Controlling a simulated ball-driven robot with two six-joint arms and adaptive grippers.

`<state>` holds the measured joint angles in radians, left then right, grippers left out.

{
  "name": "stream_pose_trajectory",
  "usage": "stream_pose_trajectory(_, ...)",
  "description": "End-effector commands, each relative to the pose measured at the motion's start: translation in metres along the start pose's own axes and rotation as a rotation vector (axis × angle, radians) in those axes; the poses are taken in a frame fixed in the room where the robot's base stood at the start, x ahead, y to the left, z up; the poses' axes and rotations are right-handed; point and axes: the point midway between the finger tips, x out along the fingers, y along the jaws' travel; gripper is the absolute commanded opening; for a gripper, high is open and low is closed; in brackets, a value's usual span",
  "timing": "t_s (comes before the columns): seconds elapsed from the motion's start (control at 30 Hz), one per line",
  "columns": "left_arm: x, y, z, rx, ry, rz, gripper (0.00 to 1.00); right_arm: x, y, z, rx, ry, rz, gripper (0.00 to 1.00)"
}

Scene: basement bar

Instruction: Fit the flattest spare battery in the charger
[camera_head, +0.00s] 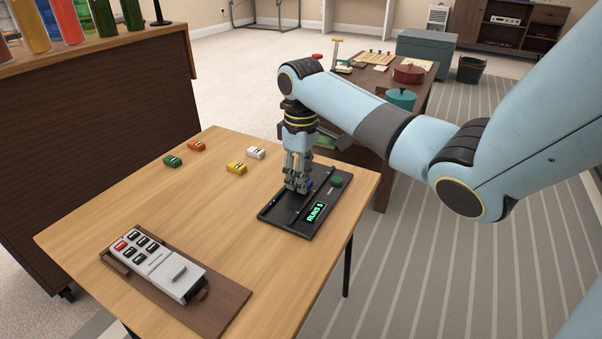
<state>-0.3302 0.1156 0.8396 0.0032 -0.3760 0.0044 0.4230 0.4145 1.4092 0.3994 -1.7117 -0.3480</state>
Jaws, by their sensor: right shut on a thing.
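My right gripper (298,188) points down over the black tray-like device (275,218) on the wooden table. It is shut on a small blue thing (309,184), likely a battery, mostly hidden by the fingers; I cannot tell whether it touches the device. The device has a lit green display reading "RUNS 5" (316,213) and a round green knob (336,181). Loose on the table lie a green battery (173,161), an orange one (196,146), a yellow one (236,168) and a white one (256,153). My left gripper is out of view.
A grey unit (180,274) with several dark keys and one red key lies on a brown board (226,304) at the table's front. The table's middle is clear. A bar counter with bottles stands left.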

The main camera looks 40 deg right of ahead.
Motion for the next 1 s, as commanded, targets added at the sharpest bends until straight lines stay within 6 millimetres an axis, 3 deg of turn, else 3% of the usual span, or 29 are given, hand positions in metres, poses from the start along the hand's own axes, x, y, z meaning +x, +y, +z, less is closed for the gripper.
stream_pose_trajectory(1.0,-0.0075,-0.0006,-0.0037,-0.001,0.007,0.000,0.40,0.0000,-0.0002,0.0007,0.000,0.000,0.000,0.00)
